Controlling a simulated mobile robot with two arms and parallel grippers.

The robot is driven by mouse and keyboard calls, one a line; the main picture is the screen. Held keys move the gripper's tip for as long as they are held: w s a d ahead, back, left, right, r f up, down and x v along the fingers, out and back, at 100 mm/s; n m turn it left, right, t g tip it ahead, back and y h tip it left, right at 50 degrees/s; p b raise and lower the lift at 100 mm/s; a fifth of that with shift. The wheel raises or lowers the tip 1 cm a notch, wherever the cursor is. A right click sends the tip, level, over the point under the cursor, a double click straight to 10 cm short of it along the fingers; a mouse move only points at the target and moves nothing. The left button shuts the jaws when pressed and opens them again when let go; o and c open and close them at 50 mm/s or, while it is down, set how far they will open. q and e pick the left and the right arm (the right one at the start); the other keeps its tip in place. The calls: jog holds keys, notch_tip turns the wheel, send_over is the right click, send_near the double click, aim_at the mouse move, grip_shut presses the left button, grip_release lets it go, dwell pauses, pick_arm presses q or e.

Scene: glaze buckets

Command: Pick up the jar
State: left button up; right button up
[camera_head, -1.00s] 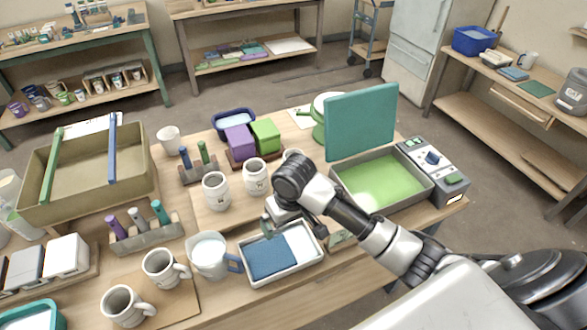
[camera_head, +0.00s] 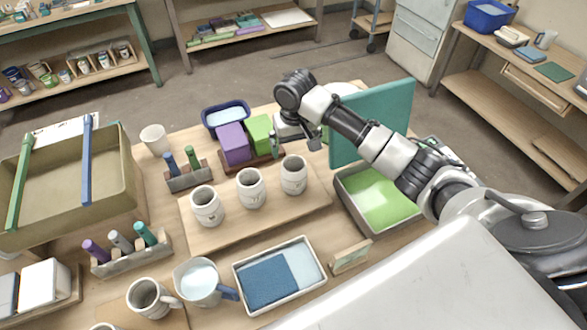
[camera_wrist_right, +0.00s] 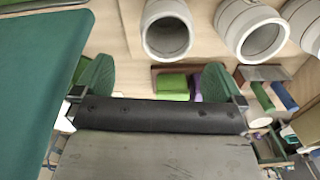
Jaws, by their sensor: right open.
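Three pale cylindrical jars stand upright in a row on a wooden board (camera_head: 262,222) in the head view: a left jar (camera_head: 206,207), a middle jar (camera_head: 250,189) and a right jar (camera_head: 294,176). Which one the task means, I cannot tell. My right gripper (camera_head: 295,142) is open and empty, behind the right jar and apart from it. In the right wrist view its green fingertips (camera_wrist_right: 155,82) are spread wide. The right jar (camera_wrist_right: 167,32) and middle jar (camera_wrist_right: 250,32) show open mouths beyond them. My left gripper is not in view.
A teal upright panel (camera_head: 378,118) stands close to the right arm, beside a tray with green liquid (camera_head: 372,226). Purple (camera_head: 233,143) and green blocks (camera_head: 258,130) sit just left of the right gripper. A blue sponge tray (camera_head: 242,284) and a white pitcher (camera_head: 197,292) stand in front.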

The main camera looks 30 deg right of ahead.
aim_at(294, 169)
jog(key=f, duration=0.3)
jog(key=shift+s+a, duration=0.2)
jog(key=shift+s, duration=0.15)
jog(key=shift+f, duration=0.25)
jog(key=f, duration=0.1)
jog(key=f+p, duration=0.1)
jog(key=f, duration=0.1)
jog(key=shift+s+a+f+p, duration=0.2)
jog(key=shift+a+f+p, duration=0.1)
jog(key=shift+p, duration=0.05)
jog(key=shift+f, duration=0.6)
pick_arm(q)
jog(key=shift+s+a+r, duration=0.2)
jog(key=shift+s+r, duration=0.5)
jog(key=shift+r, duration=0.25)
pick_arm(e)
jog(key=shift+f, duration=0.1)
jog(key=shift+c, duration=0.8)
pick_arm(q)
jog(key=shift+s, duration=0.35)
pick_arm(e)
jog(key=c, duration=0.9)
